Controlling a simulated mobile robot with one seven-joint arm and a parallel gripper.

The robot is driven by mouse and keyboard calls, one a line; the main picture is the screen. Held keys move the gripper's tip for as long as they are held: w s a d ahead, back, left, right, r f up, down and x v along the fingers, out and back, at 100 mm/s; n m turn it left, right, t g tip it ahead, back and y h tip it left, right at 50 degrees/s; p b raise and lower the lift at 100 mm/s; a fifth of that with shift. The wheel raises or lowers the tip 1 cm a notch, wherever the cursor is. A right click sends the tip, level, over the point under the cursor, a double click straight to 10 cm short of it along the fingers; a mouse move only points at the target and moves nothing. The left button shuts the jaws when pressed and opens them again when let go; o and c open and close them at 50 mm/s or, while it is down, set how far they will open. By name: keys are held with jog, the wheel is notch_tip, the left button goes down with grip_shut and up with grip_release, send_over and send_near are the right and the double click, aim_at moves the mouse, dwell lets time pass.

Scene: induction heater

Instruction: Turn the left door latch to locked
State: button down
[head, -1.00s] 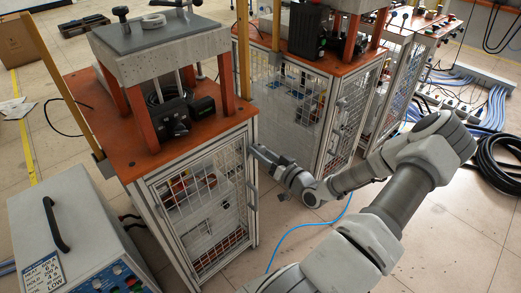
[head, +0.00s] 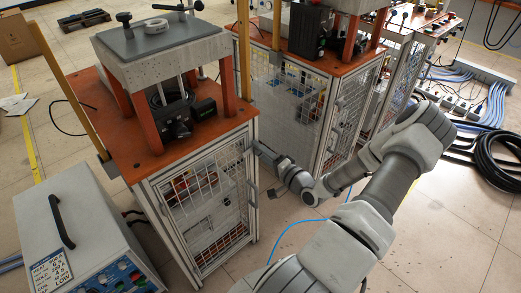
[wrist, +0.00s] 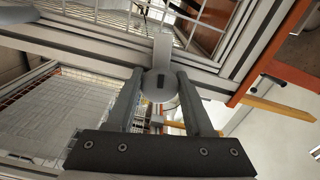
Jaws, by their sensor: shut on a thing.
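The left cabinet's mesh door (head: 205,205) is closed, with a grey metal frame. At its upper right edge is the latch, a small grey piece mostly hidden by my gripper (head: 259,149) in the head view. In the wrist view the latch (wrist: 160,86) has a round hub with a slot and a flat tab pointing up in the picture. My gripper (wrist: 161,74) has one finger on each side of the latch and is shut on it. I cannot tell from its angle whether it is locked.
A grey door handle (head: 252,193) sits just below my gripper. An orange-topped second cabinet (head: 320,60) stands close behind. A grey control box (head: 80,235) is at the left. A blue cable (head: 292,228) lies on the floor, and black hoses (head: 498,160) lie at the right.

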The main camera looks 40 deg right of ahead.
jog(key=shift+m, duration=1.1)
jog(key=shift+c, duration=1.6)
grip_release()
jog(key=s+d+p, duration=0.1)
jog(key=s+p, duration=0.1)
jog(key=s, duration=1.5)
jog(key=shift+s+d+p, duration=0.15)
jog(key=shift+s+p, duration=0.05)
jog(key=shift+p, duration=0.1)
